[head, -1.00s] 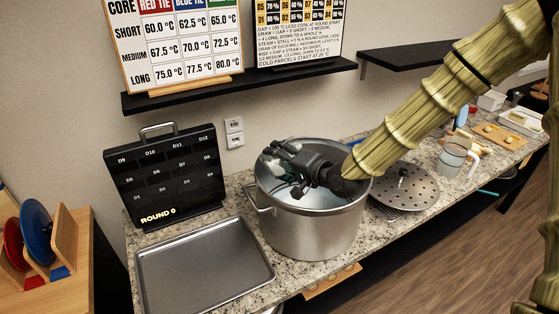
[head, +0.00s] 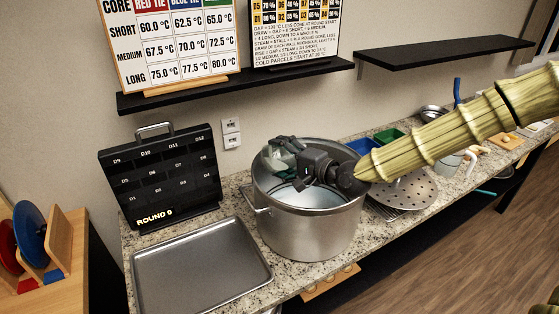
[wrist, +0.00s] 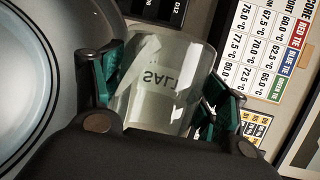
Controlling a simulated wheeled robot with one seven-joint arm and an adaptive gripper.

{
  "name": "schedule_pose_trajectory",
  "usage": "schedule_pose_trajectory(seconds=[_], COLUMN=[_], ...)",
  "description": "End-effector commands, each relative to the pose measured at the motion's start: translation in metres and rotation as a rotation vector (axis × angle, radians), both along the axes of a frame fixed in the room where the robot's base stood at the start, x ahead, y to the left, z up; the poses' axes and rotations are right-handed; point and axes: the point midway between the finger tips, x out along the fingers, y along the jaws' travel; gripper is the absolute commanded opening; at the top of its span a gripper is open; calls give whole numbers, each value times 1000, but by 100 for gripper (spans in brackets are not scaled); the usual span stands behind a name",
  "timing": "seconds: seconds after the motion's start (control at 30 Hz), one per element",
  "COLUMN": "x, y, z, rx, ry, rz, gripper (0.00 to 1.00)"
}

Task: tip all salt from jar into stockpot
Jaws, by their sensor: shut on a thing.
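My gripper (head: 283,156) is above the stockpot (head: 308,225), at the left part of its open mouth. In the wrist view, my gripper (wrist: 160,95) has its teal-padded fingers on both sides of a clear jar (wrist: 190,65) marked SALT, shut on it. The lettering appears upside down. Pale matter shows inside the jar, with a whitish slanting patch near its upper left. I cannot tell how much salt is in it. The pot's round rim (wrist: 52,60) shows at the left of the wrist view.
A black case (head: 160,180) marked ROUND 0 and an empty metal tray (head: 200,268) are left of the pot. A perforated lid (head: 405,194) lies to its right, with blue and green bins behind. Shelves with charts hang above.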

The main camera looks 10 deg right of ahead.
Motion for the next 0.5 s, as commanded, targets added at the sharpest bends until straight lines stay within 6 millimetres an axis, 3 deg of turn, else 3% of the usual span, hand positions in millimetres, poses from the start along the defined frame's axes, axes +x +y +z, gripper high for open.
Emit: schedule_pose_trajectory(seconds=[0.5], x=[3], y=[-7], z=[8], rx=[130], ry=[45], rz=[-1], gripper=[40])
